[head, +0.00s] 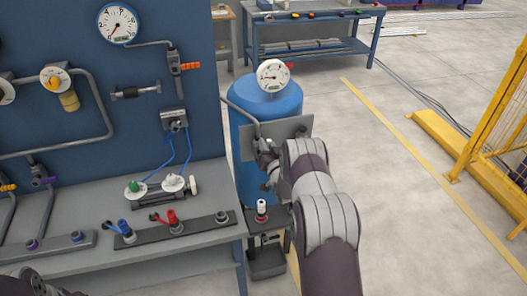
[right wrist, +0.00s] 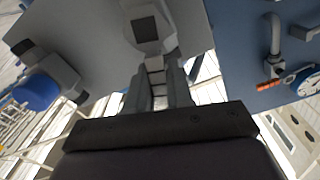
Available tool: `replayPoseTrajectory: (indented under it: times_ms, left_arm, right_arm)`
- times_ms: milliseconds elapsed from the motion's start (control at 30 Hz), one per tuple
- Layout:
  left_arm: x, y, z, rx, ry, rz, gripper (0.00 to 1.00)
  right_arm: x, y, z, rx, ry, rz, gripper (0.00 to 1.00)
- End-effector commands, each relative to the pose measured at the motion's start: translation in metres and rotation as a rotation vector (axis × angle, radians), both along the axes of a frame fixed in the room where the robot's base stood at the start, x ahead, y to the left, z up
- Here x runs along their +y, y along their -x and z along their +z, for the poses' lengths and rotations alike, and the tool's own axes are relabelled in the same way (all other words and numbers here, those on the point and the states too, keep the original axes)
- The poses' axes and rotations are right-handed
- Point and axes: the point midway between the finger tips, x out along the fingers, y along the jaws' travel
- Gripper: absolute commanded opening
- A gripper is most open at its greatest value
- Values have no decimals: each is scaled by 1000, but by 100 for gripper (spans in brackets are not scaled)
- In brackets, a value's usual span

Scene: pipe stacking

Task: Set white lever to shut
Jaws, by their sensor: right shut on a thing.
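My right gripper (head: 268,160) is at the grey plate (head: 296,127) on the front of the blue tank (head: 282,102). In the right wrist view the fingers (right wrist: 160,88) are shut on a narrow pale grey piece between them. A grey fitting with a dark square face (right wrist: 145,28) sits on the plate just beyond the fingertips. I cannot tell whether the held piece is the white lever; the gripper covers most of it. A separate white-topped fitting with a red base (head: 262,207) stands upright below, on a small dark stand. Only dark parts of my left arm show at the bottom left.
A round gauge (head: 273,75) tops the tank. The workbench (head: 205,257) at left carries a blue lever (head: 125,229), a red lever (head: 172,219) and a hose fitting. A blue panel (head: 150,60) with pipes stands behind it. Yellow fencing (head: 500,110) is at right; the floor between is clear.

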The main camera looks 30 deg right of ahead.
Motion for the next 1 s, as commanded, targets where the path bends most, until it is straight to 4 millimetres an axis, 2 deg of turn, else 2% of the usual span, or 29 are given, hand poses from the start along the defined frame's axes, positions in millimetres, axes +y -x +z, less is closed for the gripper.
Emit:
replayPoseTrajectory:
  times_ms: [33,300,1000]
  left_arm:
    - [0,0,-13,0,0,0,43]
    - [0,0,-45,0,0,0,43]
    - [0,0,-112,0,0,0,43]
  right_arm:
    - [-3,1,-8,-9,-38,-2,0]
    - [-15,4,-15,-69,-288,-1,0]
    - [-36,10,-42,-220,-925,-5,0]
